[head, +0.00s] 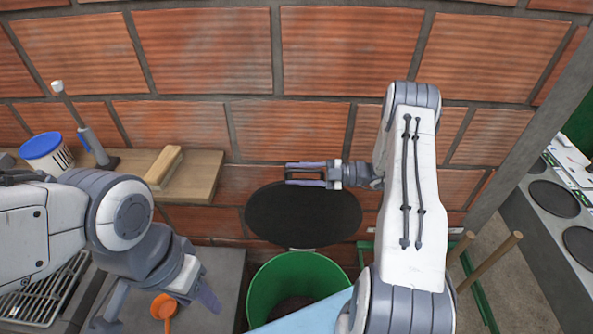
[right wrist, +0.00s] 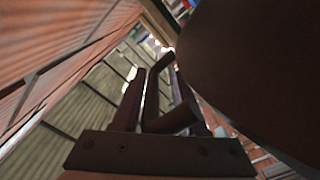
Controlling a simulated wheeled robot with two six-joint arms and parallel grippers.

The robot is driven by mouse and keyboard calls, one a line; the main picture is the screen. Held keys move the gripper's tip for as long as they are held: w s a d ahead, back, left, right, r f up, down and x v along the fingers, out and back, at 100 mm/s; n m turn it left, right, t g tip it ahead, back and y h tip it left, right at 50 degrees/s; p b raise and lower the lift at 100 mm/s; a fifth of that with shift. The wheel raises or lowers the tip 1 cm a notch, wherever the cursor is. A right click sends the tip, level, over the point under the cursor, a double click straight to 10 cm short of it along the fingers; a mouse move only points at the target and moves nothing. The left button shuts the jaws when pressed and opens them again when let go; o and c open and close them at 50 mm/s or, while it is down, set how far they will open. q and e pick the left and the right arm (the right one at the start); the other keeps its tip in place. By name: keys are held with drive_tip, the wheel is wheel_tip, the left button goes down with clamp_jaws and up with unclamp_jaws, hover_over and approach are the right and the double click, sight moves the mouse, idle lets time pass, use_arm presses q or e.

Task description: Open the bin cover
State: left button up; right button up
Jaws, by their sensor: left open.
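The bin cover (head: 303,220) is a black round disc, tilted up behind the bin with its face showing. The green bin (head: 262,290) stands open below it, with dark material inside.
A wooden shelf (head: 200,180) along the brick wall holds a blue-lidded tub (head: 46,152) and a handled tool (head: 93,145). A metal rack (head: 45,298) is at lower left. A grey counter with dark round plates (head: 555,199) stands at right.

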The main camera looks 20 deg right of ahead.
sight(324, 173)
drive_tip(key=shift+w+d, duration=0.1)
drive_tip(key=shift+d+r, duration=0.1)
drive_tip(key=shift+r, duration=0.05)
drive_tip(key=shift+d, duration=0.1)
drive_tip(key=shift+s+d, duration=0.2)
drive_tip(key=shift+d, duration=0.15)
drive_tip(key=b+v, duration=0.3)
drive_tip(key=v, duration=0.5)
drive_tip(key=shift+s+d+b, duration=0.15)
drive_tip(key=shift+d+b, duration=0.1)
drive_tip(key=shift+b, duration=0.1)
drive_tip(key=shift+s+d, duration=0.25)
drive_tip(key=shift+d, duration=0.15)
drive_tip(key=shift+s, duration=0.1)
